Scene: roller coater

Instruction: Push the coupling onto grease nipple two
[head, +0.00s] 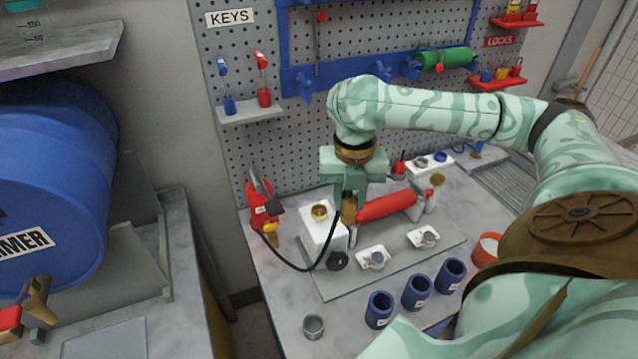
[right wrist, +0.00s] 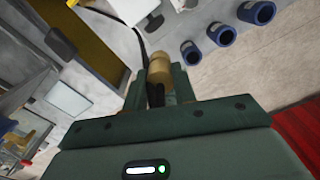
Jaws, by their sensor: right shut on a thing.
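My right gripper (head: 349,205) is shut on the brass coupling (head: 348,211), at the end of a black hose (head: 312,267). In the right wrist view the coupling (right wrist: 160,68) is a brass cylinder sticking out past the fingers (right wrist: 160,95). The coupling is just right of a white block (head: 317,232) with a brass ring (head: 319,212) on top. Two low white holders with grey fittings, one nearer (head: 375,258) and one farther right (head: 428,238), sit on a grey plate. Which fitting is nipple two cannot be read. My left gripper is not in view.
The hose runs from a red tool (head: 264,208) at the left. Several blue cups (head: 416,292) and a grey cup (head: 313,326) stand in front. A pegboard (head: 300,140) closes the back.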

